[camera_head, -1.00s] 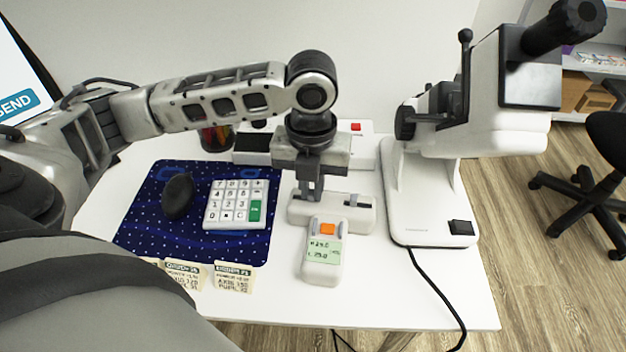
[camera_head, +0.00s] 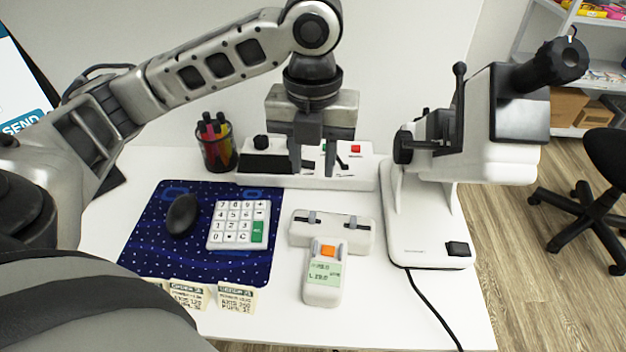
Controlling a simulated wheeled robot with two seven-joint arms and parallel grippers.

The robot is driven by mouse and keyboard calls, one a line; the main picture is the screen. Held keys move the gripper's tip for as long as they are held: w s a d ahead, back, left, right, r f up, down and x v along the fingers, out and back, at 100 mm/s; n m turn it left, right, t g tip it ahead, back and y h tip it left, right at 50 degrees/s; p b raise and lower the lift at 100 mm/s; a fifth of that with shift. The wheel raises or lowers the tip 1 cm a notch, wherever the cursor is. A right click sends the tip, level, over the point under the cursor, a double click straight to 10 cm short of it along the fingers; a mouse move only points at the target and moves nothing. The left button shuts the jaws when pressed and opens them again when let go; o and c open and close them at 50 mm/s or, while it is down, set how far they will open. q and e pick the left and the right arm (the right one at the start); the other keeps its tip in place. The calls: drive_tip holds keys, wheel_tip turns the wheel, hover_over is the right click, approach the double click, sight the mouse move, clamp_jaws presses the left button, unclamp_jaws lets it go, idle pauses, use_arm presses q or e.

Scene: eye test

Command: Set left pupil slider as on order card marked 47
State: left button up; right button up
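A white slider block (camera_head: 331,239) lies on the table, with a left slider knob (camera_head: 312,218) and a right slider knob (camera_head: 352,222) on top. Order cards (camera_head: 236,297) and (camera_head: 189,294) stand at the front edge, another partly hidden by my arm; I cannot make out a 47. My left gripper (camera_head: 312,168) is open and empty, above and behind the block, apart from the knobs. My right gripper is not in view.
A white panel (camera_head: 340,181) with a red button is behind the gripper. A blue mat (camera_head: 150,240) holds a keypad (camera_head: 238,225) and a dark mouse (camera_head: 182,214). A pen cup (camera_head: 214,150) stands at the back. A white optical instrument (camera_head: 430,225) stands at right.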

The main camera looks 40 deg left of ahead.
use_arm(q)
wheel_tip(320, 180, up, 5)
drive_tip(key=shift+f+p, duration=0.2)
drive_tip(key=shift+p, duration=0.3)
